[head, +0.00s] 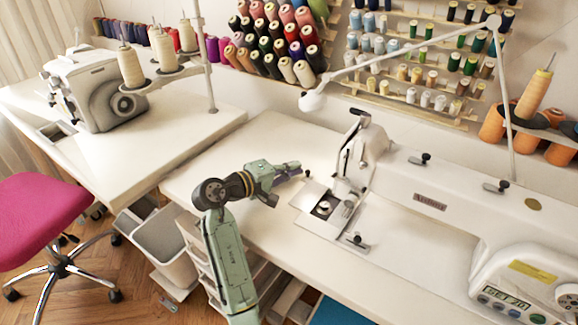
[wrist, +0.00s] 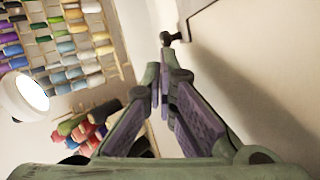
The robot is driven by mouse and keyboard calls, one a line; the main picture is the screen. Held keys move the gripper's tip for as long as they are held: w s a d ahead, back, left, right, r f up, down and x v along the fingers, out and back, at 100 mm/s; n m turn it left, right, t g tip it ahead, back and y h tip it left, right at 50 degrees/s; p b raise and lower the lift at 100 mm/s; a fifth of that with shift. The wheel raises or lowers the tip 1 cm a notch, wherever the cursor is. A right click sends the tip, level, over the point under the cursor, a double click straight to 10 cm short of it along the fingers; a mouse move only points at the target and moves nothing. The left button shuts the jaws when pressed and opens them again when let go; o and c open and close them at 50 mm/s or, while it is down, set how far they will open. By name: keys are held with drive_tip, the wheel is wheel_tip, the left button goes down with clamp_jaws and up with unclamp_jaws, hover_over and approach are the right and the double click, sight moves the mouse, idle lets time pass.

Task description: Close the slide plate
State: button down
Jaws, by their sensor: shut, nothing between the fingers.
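The slide plate (head: 308,196) is a flat silvery plate on the bed of the right-hand white sewing machine (head: 405,200), below its needle head. A round dark-and-metal bobbin area (head: 323,208) shows beside it, so the plate looks slid open to the left. My gripper (head: 297,168) is up and to the left of the plate, apart from it, with its fingers pointing right towards the machine head. In the wrist view my gripper (wrist: 161,88) is shut and empty, its purple finger pads together. The slide plate cannot be made out in the wrist view.
The machine head (head: 360,155) stands just right of my gripper. Thread racks (head: 425,55) line the wall. Another machine (head: 100,90) stands on the left table. The white tabletop (head: 265,145) behind my gripper is clear.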

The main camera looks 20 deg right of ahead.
sight(309, 184)
drive_tip(key=s+d+p, duration=0.1)
drive_tip(key=s, duration=0.1)
drive_tip(key=s+d+p, duration=0.1)
drive_tip(key=s+d, duration=0.1)
drive_tip(key=shift+s+d, duration=0.15)
drive_tip(key=shift+r, duration=0.1)
